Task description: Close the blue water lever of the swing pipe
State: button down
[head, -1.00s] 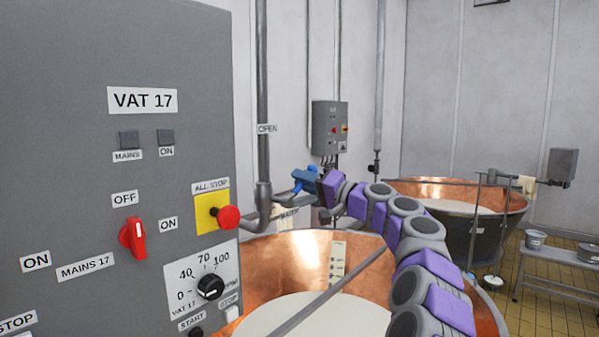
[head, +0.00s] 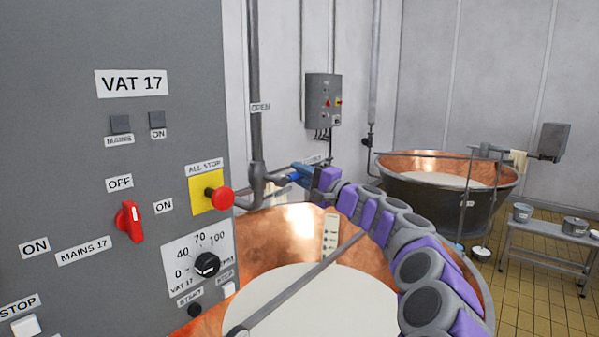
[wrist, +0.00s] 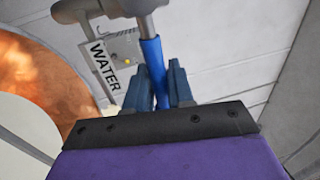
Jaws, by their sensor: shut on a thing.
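The blue water lever (wrist: 152,65) runs down from a grey pipe fitting (wrist: 110,8) in the wrist view. A tag reading WATER (wrist: 103,66) hangs beside it, to the left. My gripper (wrist: 159,80) has its two blue-grey fingers on either side of the lever's lower part, shut on it. In the head view the blue lever (head: 299,173) shows small at the end of the swing pipe (head: 268,181), above the near copper vat (head: 290,222). My gripper there (head: 311,179) overlaps the lever, so the exact contact is hidden.
The grey VAT 17 panel (head: 60,130) with its red all-stop button (head: 219,198) fills the left. A vertical pipe marked OPEN (head: 254,80) stands behind. A second vat (head: 440,205) and a bench (head: 550,240) are at right.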

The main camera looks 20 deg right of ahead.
jog(key=shift+f, duration=0.25)
jog(key=c, duration=1.3)
grip_release()
jog(key=shift+d, duration=0.1)
jog(key=shift+o, duration=0.9)
jog(key=shift+w, duration=0.2)
jog(key=shift+d, duration=0.1)
jog(key=shift+s, duration=0.1)
jog(key=shift+s+d, duration=0.1)
jog(key=shift+s, duration=0.05)
jog(key=v, duration=1.7)
jog(key=shift+f+b, duration=0.2)
jog(key=shift+b, duration=0.25)
jog(key=shift+d, duration=0.1)
